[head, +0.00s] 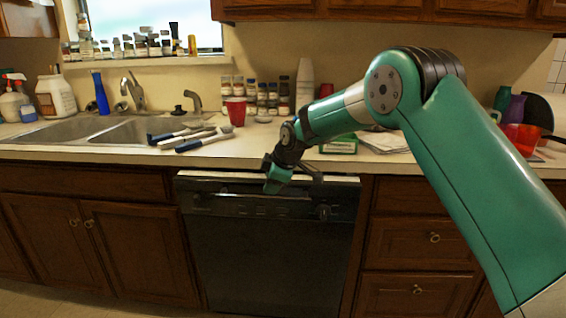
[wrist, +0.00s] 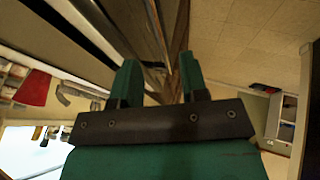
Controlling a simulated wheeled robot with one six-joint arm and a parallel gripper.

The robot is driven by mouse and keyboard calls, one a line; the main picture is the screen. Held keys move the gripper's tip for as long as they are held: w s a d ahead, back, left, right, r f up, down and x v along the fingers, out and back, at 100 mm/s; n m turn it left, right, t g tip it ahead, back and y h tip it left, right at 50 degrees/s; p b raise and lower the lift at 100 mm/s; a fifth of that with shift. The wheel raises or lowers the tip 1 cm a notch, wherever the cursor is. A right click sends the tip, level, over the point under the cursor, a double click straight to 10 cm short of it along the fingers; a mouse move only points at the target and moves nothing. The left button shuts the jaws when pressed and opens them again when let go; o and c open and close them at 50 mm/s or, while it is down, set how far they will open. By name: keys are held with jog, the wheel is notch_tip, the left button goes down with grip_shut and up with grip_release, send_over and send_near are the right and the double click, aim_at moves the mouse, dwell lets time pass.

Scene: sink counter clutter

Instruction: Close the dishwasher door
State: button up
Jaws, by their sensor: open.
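The dishwasher door (head: 275,245) is a dark panel below the counter, with a control strip and a knob at its top. It stands upright or nearly so; a pale strip shows along its top edge, and I cannot tell whether it sits flush. My gripper (head: 276,182) is in front of the door's upper part and hides some of the control strip. In the wrist view the green fingers of my gripper (wrist: 158,78) are apart with nothing between them. A dark edge runs close beyond the fingertips; I cannot tell whether they touch the door.
Wooden cabinets (head: 135,245) flank the door on the left, and drawers (head: 418,243) on the right. Brushes (head: 190,138) lie on the counter near its front edge. A red cup (head: 236,111) and jars stand behind. The sink (head: 60,131) is at left.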

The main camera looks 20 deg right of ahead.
jog(key=v, duration=1)
